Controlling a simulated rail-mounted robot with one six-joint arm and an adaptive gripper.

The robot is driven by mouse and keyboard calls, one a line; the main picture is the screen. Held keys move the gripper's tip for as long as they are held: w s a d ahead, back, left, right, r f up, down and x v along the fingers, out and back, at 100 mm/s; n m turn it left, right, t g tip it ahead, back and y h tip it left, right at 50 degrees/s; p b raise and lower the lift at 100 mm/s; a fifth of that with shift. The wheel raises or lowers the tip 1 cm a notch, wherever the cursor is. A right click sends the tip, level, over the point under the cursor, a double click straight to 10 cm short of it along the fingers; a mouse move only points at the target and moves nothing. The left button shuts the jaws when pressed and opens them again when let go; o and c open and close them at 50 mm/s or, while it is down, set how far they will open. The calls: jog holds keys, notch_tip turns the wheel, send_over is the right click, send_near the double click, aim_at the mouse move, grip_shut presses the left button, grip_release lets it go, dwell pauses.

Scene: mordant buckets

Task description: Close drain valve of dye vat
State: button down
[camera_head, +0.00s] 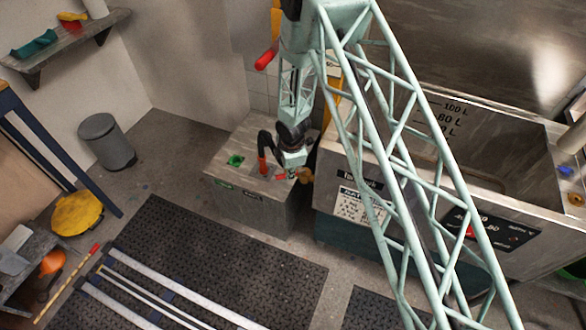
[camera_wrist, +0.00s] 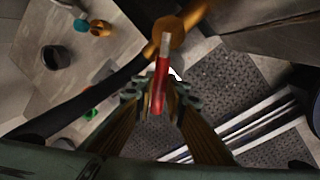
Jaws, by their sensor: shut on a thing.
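The dye vat (camera_head: 335,165) is a steel tank with litre marks inside, on the right in the head view. Its brass drain valve (camera_head: 305,175) sticks out at the vat's lower left side. In the wrist view the brass valve body (camera_wrist: 178,32) is at the top centre, with a red lever (camera_wrist: 162,75) running down from it. My gripper (camera_wrist: 155,97) has its two fingers on either side of the red lever and is shut on it. In the head view my gripper (camera_head: 288,172) is at the valve, and my arm partly hides the lever.
A grey box-like trough (camera_head: 245,205) with a green item (camera_head: 236,160) on top stands below the valve. A dark mat (camera_head: 240,265) with metal rails lies in front. A grey bin (camera_head: 106,142) and a wall shelf (camera_head: 65,45) are at the left. Open floor lies between.

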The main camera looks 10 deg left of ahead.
jog(key=shift+s+d+n+p, duration=0.35)
jog(key=shift+n+p, duration=0.35)
jog(key=shift+p, duration=0.7)
jog(key=c, duration=2.6)
grip_release()
jog(key=shift+r, duration=0.15)
notch_tip(320, 180, up, 7)
jog(key=s, duration=0.1)
jog(key=shift+d, duration=0.35)
jog(key=shift+s, duration=0.1)
